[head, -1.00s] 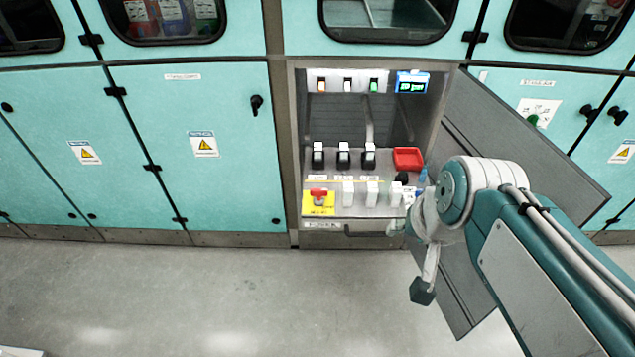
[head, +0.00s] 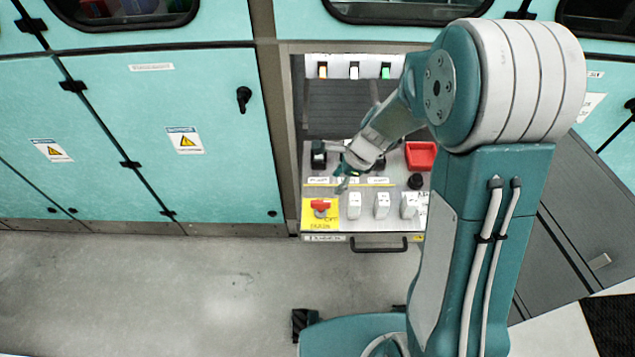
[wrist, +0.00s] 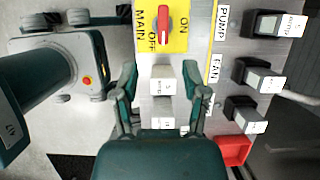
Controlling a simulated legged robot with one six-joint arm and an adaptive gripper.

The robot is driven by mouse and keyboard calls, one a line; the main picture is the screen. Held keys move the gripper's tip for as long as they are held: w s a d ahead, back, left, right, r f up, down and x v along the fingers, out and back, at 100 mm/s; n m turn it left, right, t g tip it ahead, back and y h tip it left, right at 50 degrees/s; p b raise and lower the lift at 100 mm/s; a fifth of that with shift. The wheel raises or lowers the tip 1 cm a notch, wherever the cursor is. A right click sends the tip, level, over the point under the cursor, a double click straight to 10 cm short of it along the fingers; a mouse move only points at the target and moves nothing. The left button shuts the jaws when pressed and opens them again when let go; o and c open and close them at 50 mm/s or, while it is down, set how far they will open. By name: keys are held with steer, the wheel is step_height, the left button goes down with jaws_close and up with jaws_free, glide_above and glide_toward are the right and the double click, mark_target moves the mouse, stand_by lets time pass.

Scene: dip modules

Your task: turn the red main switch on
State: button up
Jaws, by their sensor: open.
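The red main switch (head: 320,207) sits on a yellow plate (head: 309,222) at the front left of the panel. In the wrist view the red switch (wrist: 164,24) is near the top; its handle lies lengthwise up and down the picture, with its lower end toward the OFF label, and ON is to the right. My gripper (wrist: 162,72) is open and empty, its fingers apart on both sides of a white module in the picture. In the head view my gripper (head: 346,176) hangs over the panel, behind and slightly right of the switch. I see no contact with the switch.
White modules (head: 354,206) stand in a row right of the switch. Black-based switches (wrist: 264,76) and a red tray (head: 420,156) are behind them. A grey cabinet door (head: 570,230) stands open at the right. A drawer handle (head: 378,247) is below the panel.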

mark_target(321, 201)
steer(key=shift+m, duration=0.3)
steer(key=x, duration=1.2)
steer(key=shift+w+d, duration=0.15)
steer(key=shift+w, duration=0.15)
jaws_close()
